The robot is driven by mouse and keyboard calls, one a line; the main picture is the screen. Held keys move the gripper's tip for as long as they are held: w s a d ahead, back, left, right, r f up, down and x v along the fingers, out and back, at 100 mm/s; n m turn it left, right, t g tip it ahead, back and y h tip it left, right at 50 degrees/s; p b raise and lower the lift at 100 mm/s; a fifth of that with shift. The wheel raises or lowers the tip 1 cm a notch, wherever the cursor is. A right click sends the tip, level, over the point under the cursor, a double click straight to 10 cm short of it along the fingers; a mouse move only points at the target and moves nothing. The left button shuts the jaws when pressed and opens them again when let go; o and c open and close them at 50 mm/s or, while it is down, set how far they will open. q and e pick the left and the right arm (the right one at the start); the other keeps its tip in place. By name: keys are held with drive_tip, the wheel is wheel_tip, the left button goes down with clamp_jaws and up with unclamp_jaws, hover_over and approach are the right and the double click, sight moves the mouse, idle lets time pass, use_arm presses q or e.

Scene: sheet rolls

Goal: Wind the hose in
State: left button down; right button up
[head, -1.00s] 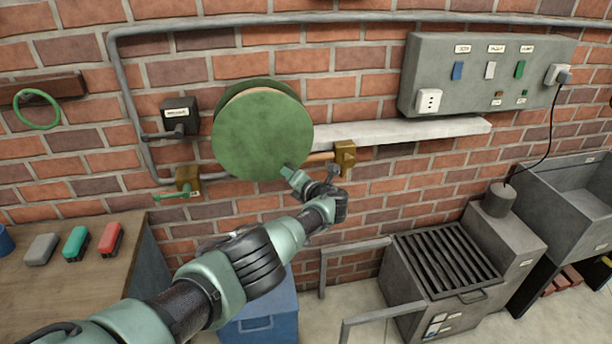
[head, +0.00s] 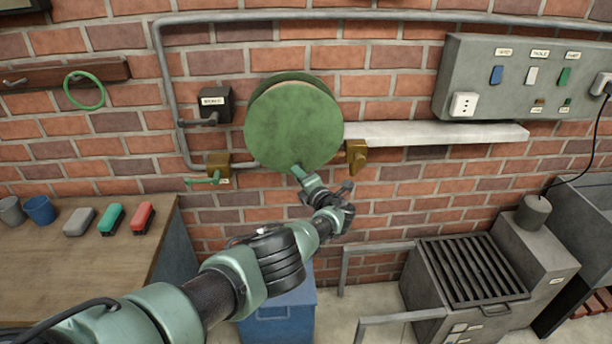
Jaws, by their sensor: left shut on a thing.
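The green hose reel (head: 293,125) is a round disc mounted on the brick wall, with a second green flange behind its front face. My left gripper (head: 303,177) is at the reel's lower edge, its arm coming up from the bottom left. It is shut on a small green piece at the front of the reel, which looks like the crank handle; the gripper hides most of it. I cannot make out any hose on the reel or hanging from it. My right gripper is not in view.
A brass valve (head: 356,157) and a white shelf (head: 440,133) are right of the reel. A brass tap (head: 218,165) and a dark labelled box (head: 215,104) are left. A green ring (head: 84,90) hangs further left. A blue bin (head: 280,308) stands below.

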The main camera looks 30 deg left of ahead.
use_arm(q)
drive_tip(key=shift+s+a+f+m+y, duration=0.1)
drive_tip(key=shift+s+a+m+y, duration=0.2)
drive_tip(key=shift+a+m, duration=0.15)
drive_tip(key=c, duration=1.3)
unclamp_jaws()
drive_tip(key=p+v, duration=0.7)
drive_tip(key=shift+s+d, duration=0.25)
drive_tip(key=shift+d, duration=0.05)
